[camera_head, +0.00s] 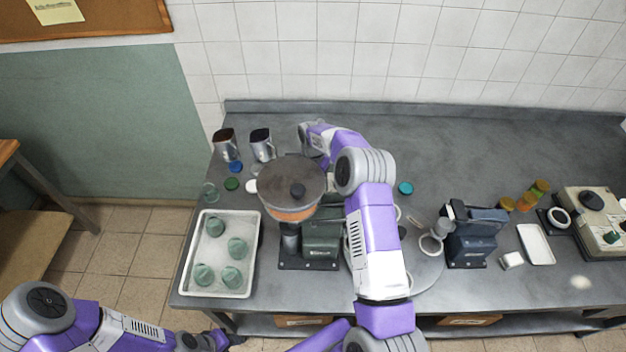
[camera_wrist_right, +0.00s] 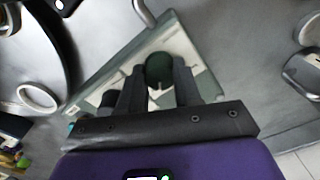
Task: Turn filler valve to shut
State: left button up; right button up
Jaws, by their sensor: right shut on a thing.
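The filler (camera_head: 322,238) has a dark green body and a round hopper (camera_head: 290,177) with a grey lid and an orange band. I cannot make out its valve for certain. My right arm reaches over the bench and bends behind the hopper, which hides the fingers in the head view. In the wrist view my right gripper (camera_wrist_right: 157,88) is shut on a dark green round piece (camera_wrist_right: 159,68), above a pale panel with a green-grey border (camera_wrist_right: 113,68). My left gripper (camera_head: 214,341) is low at the front left, off the bench; its jaws are too small to read.
A white tray (camera_head: 205,292) with several green-topped jars stands left of the filler. A dark blue machine (camera_head: 472,243), a white tray (camera_head: 536,244) and a beige device (camera_head: 598,230) are right. The back right bench is clear.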

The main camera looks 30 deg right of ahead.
jog(key=n+b, duration=0.1)
jog(key=n, duration=0.2)
jog(key=n+b, duration=0.1)
jog(key=n, duration=0.8)
jog(key=shift+b, duration=0.35)
jog(key=shift+n, duration=2.2)
jog(key=o, duration=1)
jog(key=shift+o, duration=0.2)
jog(key=shift+r, duration=3.8)
